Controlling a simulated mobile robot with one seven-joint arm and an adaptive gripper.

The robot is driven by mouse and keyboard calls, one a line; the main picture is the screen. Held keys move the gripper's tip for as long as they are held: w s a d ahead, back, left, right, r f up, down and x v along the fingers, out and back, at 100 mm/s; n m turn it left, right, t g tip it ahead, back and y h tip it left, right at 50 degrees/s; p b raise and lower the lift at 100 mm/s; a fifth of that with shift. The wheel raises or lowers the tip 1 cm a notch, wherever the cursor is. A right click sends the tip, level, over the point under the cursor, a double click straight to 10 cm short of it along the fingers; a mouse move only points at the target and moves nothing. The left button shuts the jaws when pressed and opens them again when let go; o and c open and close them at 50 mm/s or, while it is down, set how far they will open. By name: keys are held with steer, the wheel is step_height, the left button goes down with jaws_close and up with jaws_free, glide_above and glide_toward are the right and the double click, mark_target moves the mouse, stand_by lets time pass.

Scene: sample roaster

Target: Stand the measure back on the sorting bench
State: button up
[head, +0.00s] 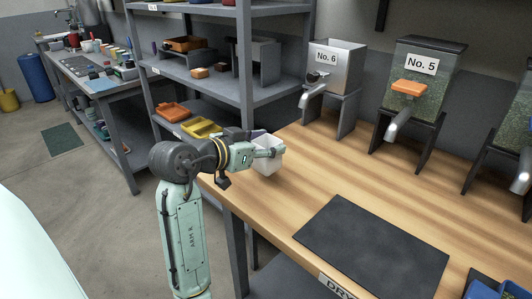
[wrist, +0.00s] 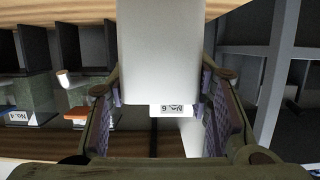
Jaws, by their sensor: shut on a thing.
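The measure, a pale grey-white square-sided cup (head: 267,161), is in my gripper (head: 273,150) at the left end of the wooden bench (head: 320,175). It looks upright in the head view. I cannot tell whether its base touches the bench top. In the wrist view the measure's plain wall (wrist: 160,45) fills the middle, with the fingers of my gripper (wrist: 160,92) closed on both its sides. The gripper hides part of the cup in the head view.
A black mat (head: 372,247) lies on the bench near its front edge, by a label starting "DRY". Dispensers No. 6 (head: 334,67) and No. 5 (head: 424,85) stand along the back. A grey shelf rack (head: 247,70) rises close behind my gripper. Bare wood lies between.

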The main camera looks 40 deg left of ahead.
mark_target(259, 159)
steer(key=shift+f+p, duration=0.35)
steer(key=shift+f, duration=1.3)
steer(key=shift+f, duration=0.15)
steer(key=o, duration=1.4)
